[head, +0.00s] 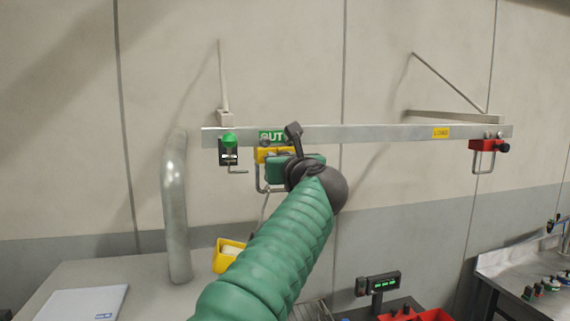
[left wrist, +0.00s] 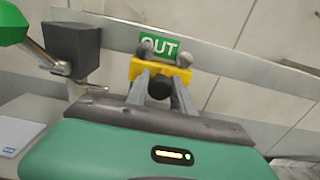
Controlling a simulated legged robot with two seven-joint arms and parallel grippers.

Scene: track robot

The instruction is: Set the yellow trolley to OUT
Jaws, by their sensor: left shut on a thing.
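The yellow trolley (head: 262,153) is on the overhead rail (head: 370,133), directly below the green OUT sign (head: 266,136). In the left wrist view, the trolley (left wrist: 136,68) has two rollers at the rail and a black knob (left wrist: 159,90) on its front. My left gripper (head: 290,168) is in front of the trolley and hides part of it and of the sign. In the left wrist view its two grey fingers (left wrist: 160,94) are shut on the black knob. A grey hook shows under the trolley. My right gripper is in neither view.
A green-knobbed black stop (head: 229,150) is left of the trolley on the rail. A red trolley (head: 482,146) hangs at the far right, past a yellow label (head: 441,132). A yellow container (head: 227,254) is below. The rail between is clear.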

